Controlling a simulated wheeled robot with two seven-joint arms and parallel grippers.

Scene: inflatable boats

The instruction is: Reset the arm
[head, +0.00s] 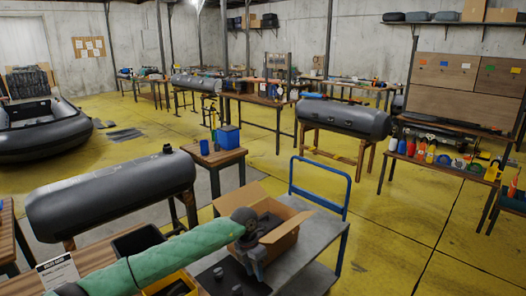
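My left arm, in a green quilted sleeve, reaches in from the bottom left of the head view. Its dark wrist and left gripper (256,268) point down at the near left side of an open cardboard box (283,240) on a grey cart (312,240). The fingers are small and dark, so I cannot tell whether they are open or shut, or whether they touch the box. The wrist hides part of the box's inside. My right gripper is not in view.
A blue cart handle (319,186) rises behind the box. A grey inflatable tube (110,195) lies on a stand at left. A blue bin (228,137) stands on a small wooden table. A bench with bottles (430,155) is at right. Yellow floor (410,230) is clear right of the cart.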

